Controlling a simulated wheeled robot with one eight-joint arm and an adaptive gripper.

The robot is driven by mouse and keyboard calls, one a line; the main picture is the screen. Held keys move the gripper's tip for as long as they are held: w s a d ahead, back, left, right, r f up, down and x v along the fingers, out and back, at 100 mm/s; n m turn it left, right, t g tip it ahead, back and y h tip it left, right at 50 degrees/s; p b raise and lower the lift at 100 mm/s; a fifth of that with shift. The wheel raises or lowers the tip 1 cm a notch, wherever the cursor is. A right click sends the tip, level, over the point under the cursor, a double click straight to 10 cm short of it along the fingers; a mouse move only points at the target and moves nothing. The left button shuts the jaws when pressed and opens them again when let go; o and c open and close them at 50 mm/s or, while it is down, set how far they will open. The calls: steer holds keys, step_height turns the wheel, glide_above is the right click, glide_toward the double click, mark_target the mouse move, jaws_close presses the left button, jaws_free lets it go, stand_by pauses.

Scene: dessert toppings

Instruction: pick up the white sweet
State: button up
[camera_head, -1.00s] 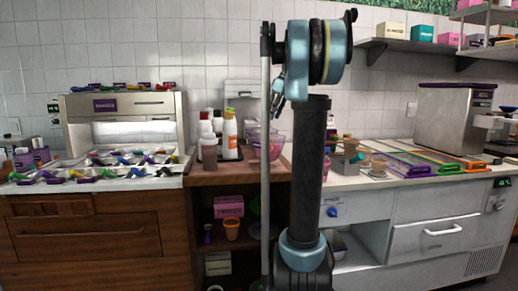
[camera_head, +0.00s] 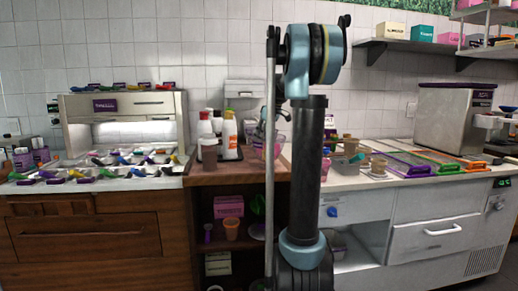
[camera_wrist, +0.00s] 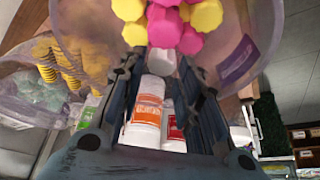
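In the wrist view, a clear bowl (camera_wrist: 85,25) holds pink and yellow sweets. A small white piece, apparently the white sweet (camera_wrist: 162,62), shows below the pink sweets, between the fingers of my gripper (camera_wrist: 160,66). The fingers stand apart on either side of it, with small gaps visible; contact is not clear. In the head view, the bowl (camera_head: 277,147) stands on the wooden counter, partly hidden by my arm. My gripper shows only as a dark part just above it, and its fingertips are hidden there.
White bottles (camera_head: 229,136) and a brown cup (camera_head: 209,153) stand left of the bowl. Another clear bowl (camera_wrist: 25,75) with yellow pieces is at left in the wrist view. Small cups (camera_head: 378,166) and coloured trays (camera_head: 412,168) lie to the right.

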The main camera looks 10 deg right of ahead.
steer(key=shift+x, duration=1.1)
steer(key=c, duration=0.4)
